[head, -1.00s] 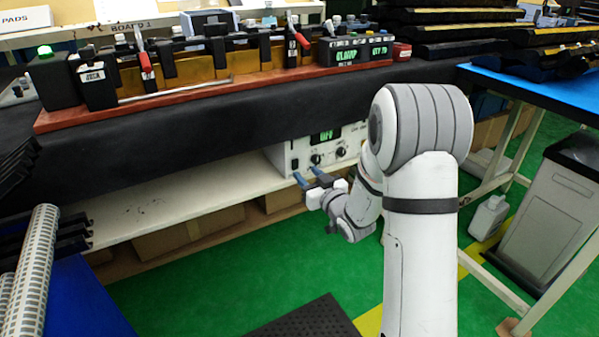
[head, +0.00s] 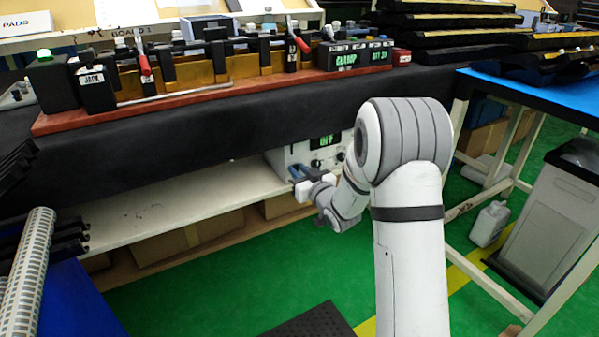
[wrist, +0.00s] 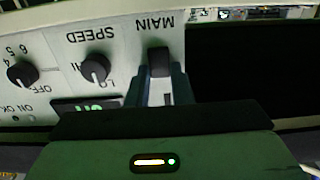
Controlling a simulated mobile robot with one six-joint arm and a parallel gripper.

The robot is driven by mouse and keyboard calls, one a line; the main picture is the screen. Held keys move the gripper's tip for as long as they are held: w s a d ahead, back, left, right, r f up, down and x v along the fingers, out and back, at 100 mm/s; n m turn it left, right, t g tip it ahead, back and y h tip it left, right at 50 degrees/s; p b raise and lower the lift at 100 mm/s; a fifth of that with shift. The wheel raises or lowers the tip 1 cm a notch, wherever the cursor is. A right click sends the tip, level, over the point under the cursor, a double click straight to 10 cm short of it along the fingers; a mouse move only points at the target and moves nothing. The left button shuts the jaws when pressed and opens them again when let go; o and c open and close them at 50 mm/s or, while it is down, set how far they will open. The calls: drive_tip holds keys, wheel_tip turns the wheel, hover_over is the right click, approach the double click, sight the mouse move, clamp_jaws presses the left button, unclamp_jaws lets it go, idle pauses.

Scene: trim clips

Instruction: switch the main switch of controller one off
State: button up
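Contact is not clear. In the head view my gripper (head: 308,173) is at the controller's front, hiding the switch.
The SPEED knob (wrist: 96,68) and another knob (wrist: 22,72) sit left of the switch in the wrist view. The dark bench edge (head: 170,145) overhangs the white shelf (head: 180,205). A grey bin (head: 555,215) and a white jug (head: 488,224) stand right.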

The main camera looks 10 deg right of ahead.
clamp_jaws()
drive_tip(key=f+t+b, duration=0.1)
drive_tip(key=b, duration=0.4)
drive_tip(key=shift+y+b, duration=0.3)
drive_tip(key=shift+b, duration=0.05)
drive_tip(key=shift+t, duration=0.3)
drive_tip(key=shift+d+r, duration=0.1)
drive_tip(key=shift+r, duration=0.1)
drive_tip(key=o, duration=0.6)
unclamp_jaws()
drive_tip(key=shift+c, duration=0.2)
drive_tip(key=shift+s, duration=0.1)
drive_tip(key=p+v, duration=0.1)
drive_tip(key=v, duration=0.6)
drive_tip(key=shift+s+d+p, duration=0.15)
drive_tip(key=shift+s+p, duration=0.15)
drive_tip(key=shift+p, duration=0.05)
